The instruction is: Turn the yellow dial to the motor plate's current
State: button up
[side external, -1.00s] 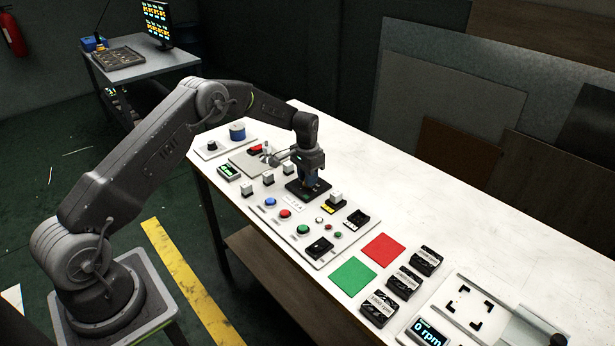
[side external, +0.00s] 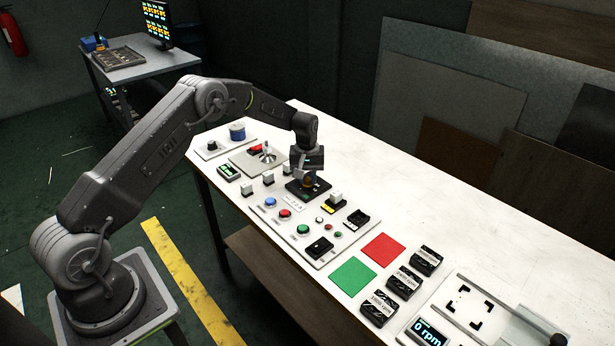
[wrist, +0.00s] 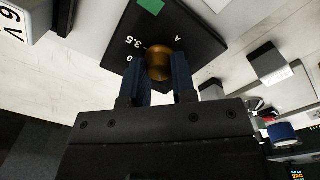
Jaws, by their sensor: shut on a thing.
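The dial (wrist: 158,66) looks brownish gold in the wrist view and sits on a black square base (wrist: 207,40). White marks on the base include "3.5" and "A"; others are cut off or hidden by my fingers. My gripper (wrist: 159,58) is shut on the dial, one blue finger on each side. In the side external view the dial (side external: 307,182) shows under my gripper (side external: 307,170), on its black base (side external: 296,191). A small white plate (side external: 293,204) lies in front of the base; its print is too small to read.
White switch blocks (side external: 268,179) and blue, red and green buttons (side external: 285,213) stand close around on the panel. A lever (side external: 267,151) stands behind left. Red (side external: 382,249) and green (side external: 352,275) squares lie to the right. The table's far side (side external: 420,190) is clear.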

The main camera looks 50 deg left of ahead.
aim_at(306, 179)
jog(key=shift+n, duration=0.6)
jog(key=o, duration=0.9)
jog(key=shift+o, duration=0.2)
notch_tip(306, 179, up, 14)
jog(key=shift+s+a+f, duration=0.1)
